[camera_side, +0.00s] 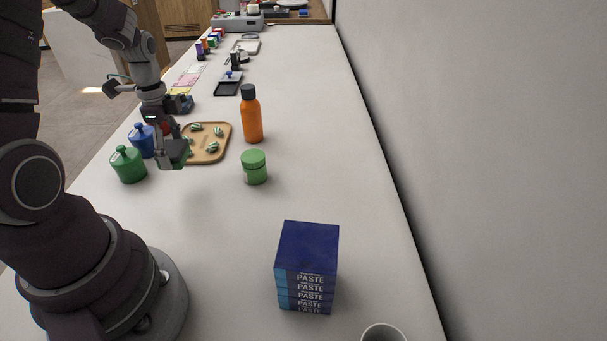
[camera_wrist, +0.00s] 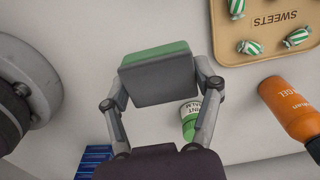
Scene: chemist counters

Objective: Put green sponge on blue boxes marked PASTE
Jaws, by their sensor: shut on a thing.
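My gripper (camera_side: 172,146) is shut on the green sponge (camera_side: 176,158), which has a dark grey face and is held above the counter beside the sweets tray. In the wrist view the sponge (camera_wrist: 158,73) sits between the two fingers of my gripper (camera_wrist: 160,82), grey side towards the camera and a green edge at the top. The blue boxes marked PASTE (camera_side: 307,264) stand in a stack at the front of the counter, right of my arm's base. Part of the stack (camera_wrist: 92,160) shows at the lower left of the wrist view. The top of the stack is bare.
A green jar (camera_side: 254,167) and an orange bottle (camera_side: 251,115) stand between the sponge and the wall side. The sweets tray (camera_side: 222,146), a green pot (camera_side: 128,165) and a blue pot (camera_side: 142,140) are near the gripper. A white cup (camera_side: 384,333) stands in front of the boxes.

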